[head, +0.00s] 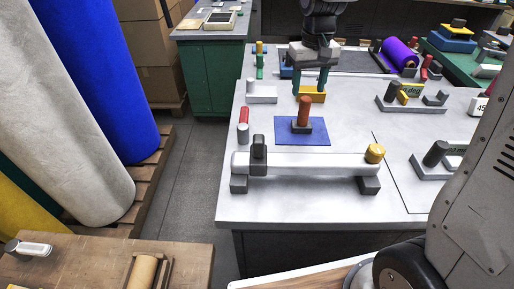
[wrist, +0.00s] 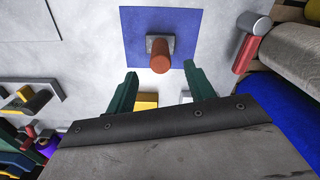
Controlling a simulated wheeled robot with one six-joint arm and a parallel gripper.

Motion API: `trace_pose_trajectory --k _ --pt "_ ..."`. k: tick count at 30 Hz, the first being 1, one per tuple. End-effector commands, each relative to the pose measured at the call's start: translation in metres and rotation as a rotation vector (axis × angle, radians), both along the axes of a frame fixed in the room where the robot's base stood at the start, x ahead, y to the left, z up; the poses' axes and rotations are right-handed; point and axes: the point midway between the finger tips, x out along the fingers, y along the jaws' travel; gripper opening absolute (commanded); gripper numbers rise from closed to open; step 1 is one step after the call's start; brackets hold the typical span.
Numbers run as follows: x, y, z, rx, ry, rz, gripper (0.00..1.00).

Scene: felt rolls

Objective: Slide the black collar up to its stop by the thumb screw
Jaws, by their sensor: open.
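The black collar (head: 259,153) stands around a pale horizontal bar (head: 315,163), near its left end, in the head view. A yellow thumb screw (head: 375,153) sits at the bar's right end, with a long bare stretch of bar between them. My gripper (head: 310,86), with green fingers, is farther back, beyond the blue mat. It is open with nothing held; the wrist view shows its fingers (wrist: 160,82) apart, with a yellow block (wrist: 146,101) behind them. The collar and bar are not in the wrist view.
A red-brown upright post (head: 303,110) stands on the blue mat (head: 318,138), between my gripper and the bar; it also shows in the wrist view (wrist: 160,55). Fixtures with yellow and dark parts (head: 410,97) stand at right.

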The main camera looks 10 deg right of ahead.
Motion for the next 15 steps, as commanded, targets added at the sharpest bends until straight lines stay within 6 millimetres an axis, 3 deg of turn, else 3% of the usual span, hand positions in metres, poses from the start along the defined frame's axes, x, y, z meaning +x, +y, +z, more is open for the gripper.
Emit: trace_pose_trajectory --k 11,12,15 --pt "0.0 0.0 0.0 0.0 0.0 0.0 0.53" --pt "0.0 0.0001 0.0 0.0 0.0 0.0 0.45" --pt "-0.0006 0.0078 0.0014 0.0 -0.003 0.016 0.45"
